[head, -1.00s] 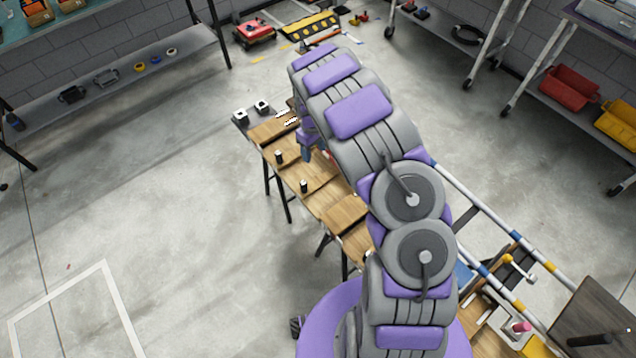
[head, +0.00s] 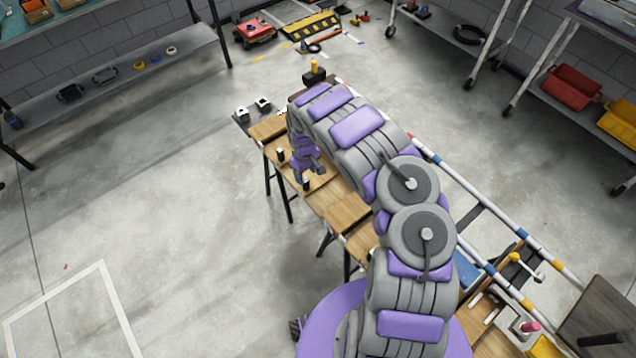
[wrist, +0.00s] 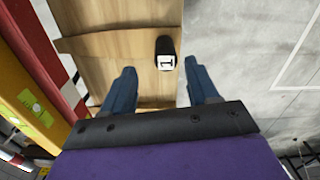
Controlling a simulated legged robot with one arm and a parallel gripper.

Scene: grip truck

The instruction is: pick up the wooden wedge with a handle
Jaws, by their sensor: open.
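Wooden wedge pieces (head: 347,212) lie in a row along the narrow table, some with a short black handle. In the wrist view, a black handle with a white marked face (wrist: 166,54) stands at the right edge of a wooden piece (wrist: 112,52). My gripper (wrist: 160,68) is open, with its two blue-grey fingers on either side of this handle in the picture. I see no contact, and the height gap cannot be told. In the head view, my gripper (head: 314,172) is above the table near a black handle (head: 306,181); my arm hides part of the row.
Another handle (head: 281,155) stands farther along the table. The floor to the left is clear.

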